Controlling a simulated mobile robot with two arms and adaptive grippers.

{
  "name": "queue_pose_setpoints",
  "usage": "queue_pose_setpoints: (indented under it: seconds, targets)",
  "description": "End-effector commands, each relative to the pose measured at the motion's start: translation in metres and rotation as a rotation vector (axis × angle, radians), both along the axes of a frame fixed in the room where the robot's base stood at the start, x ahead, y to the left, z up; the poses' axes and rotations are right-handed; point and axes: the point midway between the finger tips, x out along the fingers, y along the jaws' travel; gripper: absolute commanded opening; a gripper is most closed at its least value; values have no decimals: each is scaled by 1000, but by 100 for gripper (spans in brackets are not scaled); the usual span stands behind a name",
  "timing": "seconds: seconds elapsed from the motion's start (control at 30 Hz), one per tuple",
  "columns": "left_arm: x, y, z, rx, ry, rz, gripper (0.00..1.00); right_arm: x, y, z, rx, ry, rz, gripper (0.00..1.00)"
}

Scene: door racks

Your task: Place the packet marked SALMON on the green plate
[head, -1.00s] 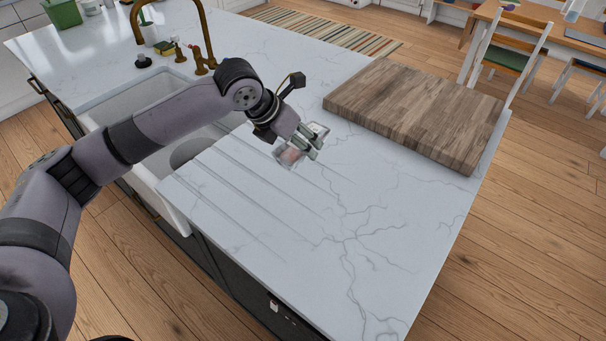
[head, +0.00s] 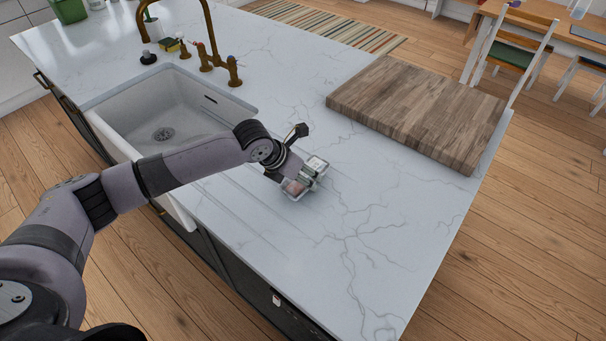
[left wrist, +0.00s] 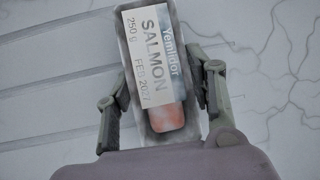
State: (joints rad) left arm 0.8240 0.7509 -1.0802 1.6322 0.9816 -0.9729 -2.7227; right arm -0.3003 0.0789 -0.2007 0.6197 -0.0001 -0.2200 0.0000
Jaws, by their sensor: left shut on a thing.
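The packet (left wrist: 165,117) marked SALMON is long and clear-edged, with a white label and pink contents, in the left wrist view. My left gripper (left wrist: 160,84) is shut on it, one finger along each long side. In the head view the packet (head: 294,188) and my left gripper (head: 307,176) are over the grooved part of the white counter, right of the sink. The gap between packet and counter is hard to judge. No green plate shows in either view. My right gripper is out of view.
The marble-patterned counter (head: 370,225) is clear in front and to the right of the packet. A thick wooden board (head: 420,110) lies at its far right. The white sink (head: 165,110) and brass tap (head: 212,45) are to the left.

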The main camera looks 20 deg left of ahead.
Motion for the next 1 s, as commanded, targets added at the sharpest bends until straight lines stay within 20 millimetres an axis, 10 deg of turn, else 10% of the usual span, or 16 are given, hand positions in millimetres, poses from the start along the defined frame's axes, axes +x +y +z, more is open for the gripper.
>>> queue_pose_setpoints:
  seconds: [0.13,0.17,0.43,1.0]
  targets:
    - [1,0,-3,-2,-2,0,25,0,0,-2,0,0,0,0]
    - [0,0,-2,0,0,0,52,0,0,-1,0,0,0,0]
    - [0,0,-2,0,0,0,70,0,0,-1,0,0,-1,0]
    - [-13,12,27,1,-4,0,70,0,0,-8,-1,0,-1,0]
